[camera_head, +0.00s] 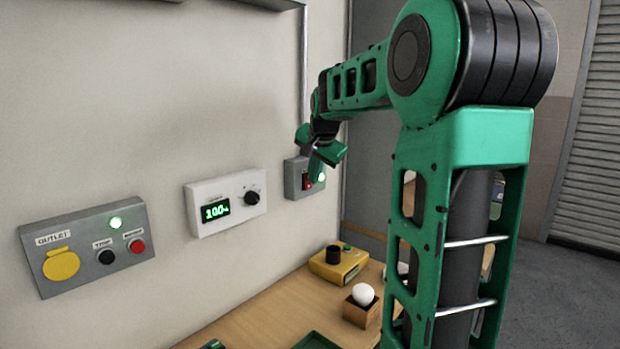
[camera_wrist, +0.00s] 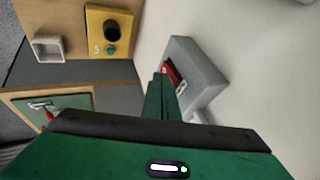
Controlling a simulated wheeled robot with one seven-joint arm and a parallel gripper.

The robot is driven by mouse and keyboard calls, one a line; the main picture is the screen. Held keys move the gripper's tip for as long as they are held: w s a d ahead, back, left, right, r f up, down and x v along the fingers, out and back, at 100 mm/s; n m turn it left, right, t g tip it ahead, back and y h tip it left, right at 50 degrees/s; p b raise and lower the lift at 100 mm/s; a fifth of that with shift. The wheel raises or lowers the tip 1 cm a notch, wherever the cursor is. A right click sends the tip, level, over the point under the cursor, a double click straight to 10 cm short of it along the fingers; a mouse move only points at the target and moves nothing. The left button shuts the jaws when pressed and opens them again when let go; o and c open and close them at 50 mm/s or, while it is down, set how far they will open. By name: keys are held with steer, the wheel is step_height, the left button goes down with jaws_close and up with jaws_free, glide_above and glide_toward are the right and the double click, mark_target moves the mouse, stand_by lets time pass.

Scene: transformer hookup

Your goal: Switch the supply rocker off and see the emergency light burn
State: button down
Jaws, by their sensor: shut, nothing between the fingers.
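A grey switch box (camera_head: 291,179) is on the wall in the head view, beyond my arm. In the wrist view the grey box (camera_wrist: 197,72) and red rocker (camera_wrist: 172,73) lie just right of my fingertips. My gripper (camera_wrist: 158,78) is shut and empty, its tips close beside the rocker; I cannot tell whether they touch it. The rocker's position is unclear. No thing is clearly the emergency light; a white rounded dome (camera_head: 362,294) on a wooden block looks unlit.
A white dial unit (camera_head: 227,202) showing a green 100 and a grey outlet panel (camera_head: 85,245) with a lit green lamp are on the wall at left. A yellow box with a black knob (camera_head: 338,264) stands on the wooden bench (camera_head: 275,314) below.

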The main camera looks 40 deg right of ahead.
steer(key=s+d+f+v, duration=0.1)
steer(key=s+v, duration=0.1)
steer(key=v, duration=0.9)
steer(key=shift+s+a+r, duration=0.15)
steer(key=shift+s+r, duration=0.1)
steer(key=shift+s, duration=0.15)
steer(key=shift+f, duration=0.15)
steer(key=shift+s+f, duration=0.15)
steer(key=shift+f, duration=0.35)
steer(key=shift+f, duration=0.1)
